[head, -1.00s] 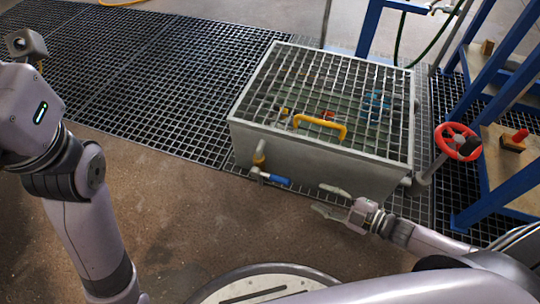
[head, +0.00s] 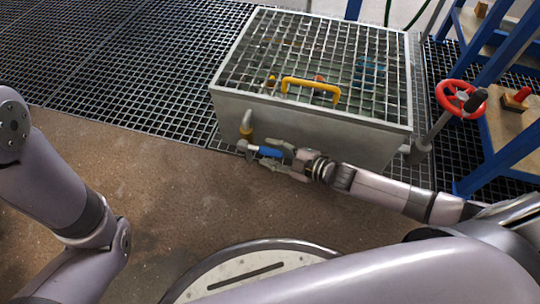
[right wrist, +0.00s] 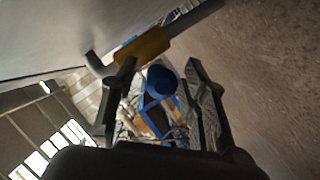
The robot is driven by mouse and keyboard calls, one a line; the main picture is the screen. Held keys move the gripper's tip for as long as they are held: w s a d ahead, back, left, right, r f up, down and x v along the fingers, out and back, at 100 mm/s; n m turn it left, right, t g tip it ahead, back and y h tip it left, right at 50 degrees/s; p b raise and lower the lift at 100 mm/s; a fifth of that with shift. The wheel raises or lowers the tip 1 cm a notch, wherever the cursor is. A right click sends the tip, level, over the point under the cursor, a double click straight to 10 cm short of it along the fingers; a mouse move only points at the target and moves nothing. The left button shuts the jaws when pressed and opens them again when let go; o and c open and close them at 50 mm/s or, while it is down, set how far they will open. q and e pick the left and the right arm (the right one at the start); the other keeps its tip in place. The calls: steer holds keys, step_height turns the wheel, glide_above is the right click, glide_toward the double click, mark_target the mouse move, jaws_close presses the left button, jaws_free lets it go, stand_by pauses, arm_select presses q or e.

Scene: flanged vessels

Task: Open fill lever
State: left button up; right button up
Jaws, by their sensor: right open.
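The blue lever (head: 270,152) sits on a valve at the end of a yellow-banded pipe (head: 246,131), low on the front left of the grey vessel (head: 290,120). My right gripper (head: 268,156) is open at the lever, its fingers on either side of the lever's right end. In the right wrist view the round blue end of the lever (right wrist: 162,80) shows between the two dark fingers (right wrist: 160,72). I cannot tell whether the fingers touch it. My left gripper is out of view; only my left arm shows.
The vessel has a grated lid with a yellow handle (head: 311,87). A red handwheel (head: 459,97) is at its right, beside a blue-framed stand (head: 485,165). Dark floor grating (head: 130,60) lies behind and left; the brown floor in front is clear.

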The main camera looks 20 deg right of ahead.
steer(key=shift+w+a+f, duration=0.1)
steer(key=shift+w+a, duration=0.2)
steer(key=shift+w, duration=0.1)
jaws_close()
stand_by(0.4)
